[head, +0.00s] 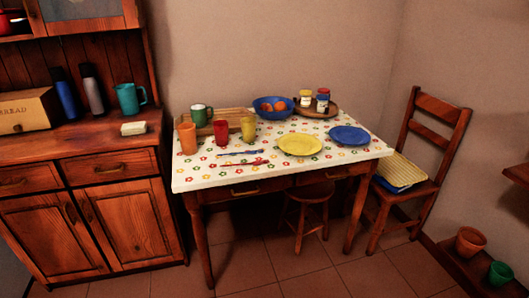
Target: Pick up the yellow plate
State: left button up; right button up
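The yellow plate (299,144) lies flat on the patterned white tabletop (204,174), right of the table's centre near its front edge. Nothing covers it. A blue plate (349,136) lies to its right, and a blue bowl with orange fruit (272,107) stands behind it. Neither of my grippers shows in the head view.
Left of the plate stand a yellow cup (248,130), a red cup (221,132) and an orange cup (187,137). Cutlery (243,162) lies near the front edge. Jars on a round tray (317,112) stand behind. A chair (409,165) is at right, a stool (310,194) under the table.

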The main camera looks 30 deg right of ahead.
aim_at(295, 143)
jog(key=u, duration=1.35)
jog(key=i, duration=0.35)
jog(key=z, duration=1)
jog(key=i, duration=1.85)
jog(key=z, duration=1.25)
